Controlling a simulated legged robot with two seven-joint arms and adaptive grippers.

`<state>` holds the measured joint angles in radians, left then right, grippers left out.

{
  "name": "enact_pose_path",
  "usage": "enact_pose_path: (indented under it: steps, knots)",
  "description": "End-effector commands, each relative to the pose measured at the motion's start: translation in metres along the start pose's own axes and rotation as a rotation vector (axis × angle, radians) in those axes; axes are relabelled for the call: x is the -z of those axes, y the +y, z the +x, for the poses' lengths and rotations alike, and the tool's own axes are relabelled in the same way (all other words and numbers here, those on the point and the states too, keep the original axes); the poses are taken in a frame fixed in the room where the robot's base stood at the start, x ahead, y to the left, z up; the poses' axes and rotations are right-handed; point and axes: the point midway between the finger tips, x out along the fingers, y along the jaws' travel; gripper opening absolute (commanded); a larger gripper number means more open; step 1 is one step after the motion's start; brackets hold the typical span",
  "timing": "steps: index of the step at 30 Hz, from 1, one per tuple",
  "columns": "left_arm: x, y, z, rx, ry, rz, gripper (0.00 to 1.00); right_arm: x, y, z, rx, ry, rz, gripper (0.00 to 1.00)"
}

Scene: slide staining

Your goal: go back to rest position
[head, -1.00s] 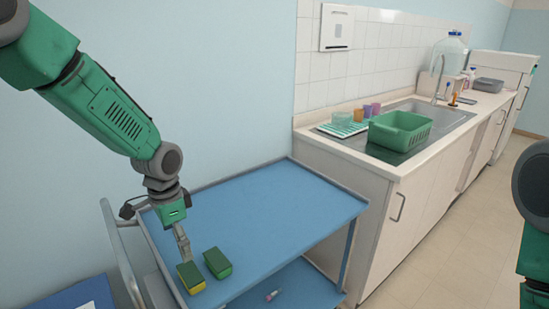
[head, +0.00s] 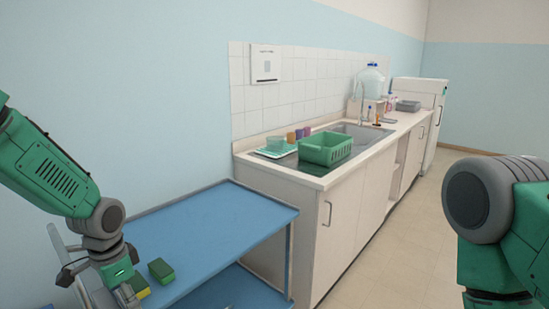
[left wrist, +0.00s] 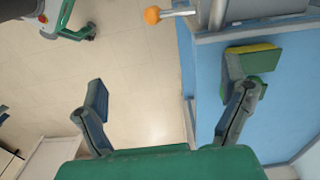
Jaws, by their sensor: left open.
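My left gripper (head: 127,295) is low at the left of the head view, over the near left part of the blue trolley top (head: 215,225). In the left wrist view its two fingers (left wrist: 170,100) are wide apart with nothing between them. A green and yellow block (head: 139,286) sits beside the fingers, partly hidden by them. A darker green block (head: 161,270) lies just right of it. In the left wrist view a green and yellow block (left wrist: 262,60) is behind the right finger; I cannot tell if they touch. My right arm shows at the right, but its gripper is out of frame.
A counter (head: 300,178) with a sink stands right of the trolley. An orange knob (left wrist: 152,15) shows in the left wrist view.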

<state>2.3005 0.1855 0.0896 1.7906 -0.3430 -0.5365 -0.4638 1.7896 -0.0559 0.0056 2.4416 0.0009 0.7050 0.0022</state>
Motion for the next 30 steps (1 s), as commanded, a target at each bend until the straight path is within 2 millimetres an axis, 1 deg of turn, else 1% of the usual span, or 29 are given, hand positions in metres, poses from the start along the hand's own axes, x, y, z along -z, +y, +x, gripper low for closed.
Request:
enact_pose_path:
  steps: [1,7,11,14,17,18,20,21,22,24,27,30]
  knots:
    - [0.000,0.006,0.010,-0.003,-0.001,-0.006,0.91,0.000,0.000,0.002,0.000,0.001,0.001,0.40]
    - [-0.009,0.031,0.048,-0.020,0.010,-0.061,0.91,0.000,0.001,0.007,-0.001,0.002,0.001,0.40]
    - [-0.024,0.053,0.081,-0.035,0.022,-0.117,0.91,0.000,0.001,0.011,-0.001,0.001,0.002,0.40]
    - [-0.041,0.074,0.112,-0.048,0.027,-0.173,0.91,-0.001,0.001,0.015,-0.001,0.001,0.002,0.40]
    - [-0.064,0.101,0.147,-0.058,0.031,-0.250,0.91,-0.001,0.001,0.021,-0.001,0.000,0.002,0.40]
    - [-0.078,0.115,0.162,-0.059,0.031,-0.290,0.91,-0.001,0.001,0.024,-0.001,0.000,0.002,0.40]
    - [-0.104,0.137,0.185,-0.057,0.027,-0.361,0.91,-0.001,0.001,0.029,-0.001,0.000,0.002,0.40]
    - [-0.123,0.153,0.199,-0.050,0.025,-0.411,0.91,-0.002,0.000,0.032,-0.001,0.000,0.002,0.40]
    - [-0.136,0.163,0.206,-0.042,0.025,-0.445,0.91,-0.002,0.000,0.035,-0.001,0.001,0.002,0.40]
    - [-0.163,0.181,0.217,-0.019,0.026,-0.515,0.91,-0.002,0.000,0.039,-0.001,0.000,0.001,0.40]
    - [-0.192,0.197,0.223,0.012,0.030,-0.583,0.91,-0.002,0.000,0.043,-0.001,0.000,0.001,0.40]
    - [-0.206,0.204,0.224,0.034,0.037,-0.619,0.91,-0.002,0.000,0.044,-0.001,0.000,0.001,0.40]
